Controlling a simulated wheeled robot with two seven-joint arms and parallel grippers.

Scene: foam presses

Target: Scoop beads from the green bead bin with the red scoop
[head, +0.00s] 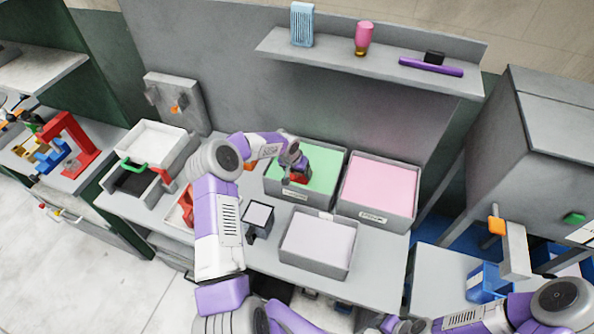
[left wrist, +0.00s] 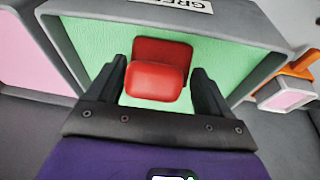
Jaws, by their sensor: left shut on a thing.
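The green bead bin (head: 328,166) is a grey box filled with a green bead surface, at the back of the bench. In the left wrist view its green beads (left wrist: 85,40) lie beyond the fingers, with a label on its rim. The red scoop (head: 301,178) is over the left part of this bin and shows as a red block in the left wrist view (left wrist: 157,78). My left gripper (head: 291,177) is shut on the red scoop, its dark fingers on either side of it (left wrist: 160,72). Whether the scoop touches the beads is unclear. My right gripper does not show.
A pink bin (head: 379,187) stands directly right of the green one, a pale bin (head: 317,244) in front. A small dark container with a white top (head: 259,216) stands left of the pale bin. A shelf (head: 370,68) hangs above.

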